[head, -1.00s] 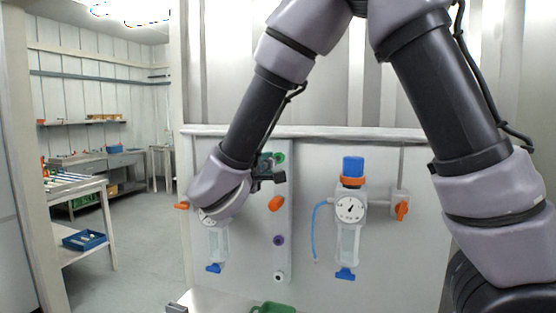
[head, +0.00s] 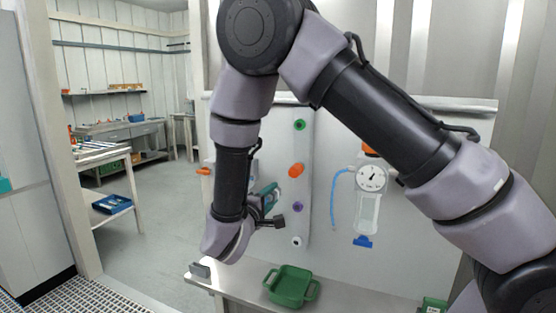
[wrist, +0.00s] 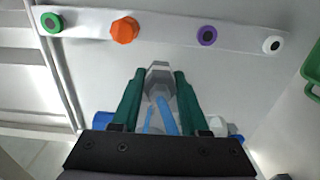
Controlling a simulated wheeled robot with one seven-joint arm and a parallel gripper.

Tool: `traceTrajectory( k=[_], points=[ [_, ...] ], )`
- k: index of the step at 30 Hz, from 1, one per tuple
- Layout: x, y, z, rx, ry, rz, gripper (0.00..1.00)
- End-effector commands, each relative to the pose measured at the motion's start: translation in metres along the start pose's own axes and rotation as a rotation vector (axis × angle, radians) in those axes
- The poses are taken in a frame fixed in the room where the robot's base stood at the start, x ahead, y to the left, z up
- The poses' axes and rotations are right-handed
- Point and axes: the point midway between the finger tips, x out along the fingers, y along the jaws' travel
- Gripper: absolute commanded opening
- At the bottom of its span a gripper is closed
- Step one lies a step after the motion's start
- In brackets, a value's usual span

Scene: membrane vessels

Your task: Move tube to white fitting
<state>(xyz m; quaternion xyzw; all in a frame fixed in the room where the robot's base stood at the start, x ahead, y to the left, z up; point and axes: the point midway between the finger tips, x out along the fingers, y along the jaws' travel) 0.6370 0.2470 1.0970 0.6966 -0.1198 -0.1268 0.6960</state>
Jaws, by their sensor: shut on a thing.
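The white fitting (head: 297,241) is the lowest on the vertical strip in the head view. It is at the right end of the strip in the wrist view (wrist: 272,44). My gripper (wrist: 158,76) has green fingers and is shut on the tube (wrist: 165,118), which is blue with a grey six-sided end piece (wrist: 158,72) between the fingers. In the head view my gripper (head: 272,192) is left of the strip, between the orange and purple fittings in height. The held end is apart from the white fitting. My arm hides most of the left vessel and the tube in the head view.
The strip also carries green (head: 299,125), orange (head: 296,170) and purple (head: 297,207) fittings. A second vessel with a gauge (head: 371,178) hangs to the right. A green tray (head: 291,286) stands on the bench (head: 235,279) below.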

Motion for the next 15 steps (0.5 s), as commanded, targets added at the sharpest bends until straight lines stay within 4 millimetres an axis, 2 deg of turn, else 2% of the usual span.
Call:
traceTrajectory(
  k=[1,9,12,15],
  points=[
    [-0.001,-0.025,0.0,-0.01,0.001,0.0,0.0],
    [-0.003,-0.135,0.017,-0.008,0.0,0.005,0.0],
    [-0.003,-0.166,0.026,-0.006,0.001,0.007,0.0],
    [-0.003,-0.188,0.035,-0.004,0.002,0.009,0.0]
  ],
)
